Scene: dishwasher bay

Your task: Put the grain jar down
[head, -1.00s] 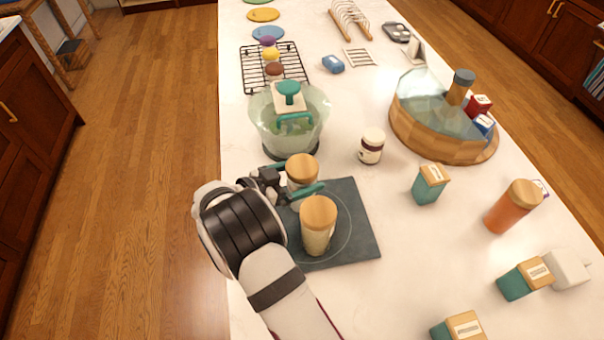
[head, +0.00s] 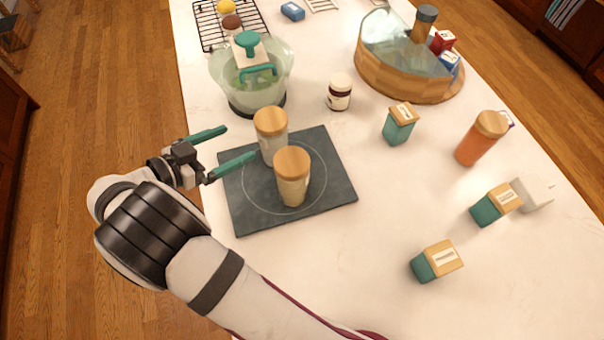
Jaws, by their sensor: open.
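Two glass jars with round wooden lids stand upright on a dark square mat (head: 325,190) with a thin circle on it. The rear jar (head: 272,146) stands at the mat's back edge, its lower part partly hidden by the front jar. The front jar (head: 293,189) holds pale contents and stands inside the circle. I cannot tell by label which is the grain jar. My gripper (head: 238,143) is open and empty, left of the rear jar. Its teal fingers are spread, with one tip close to the rear jar in the picture; whether they touch is unclear.
A glass bowl (head: 275,85) with a teal-handled thing stands behind the mat. A round wooden tray (head: 390,75) is at the back right. The counter's left edge lies under my arm.

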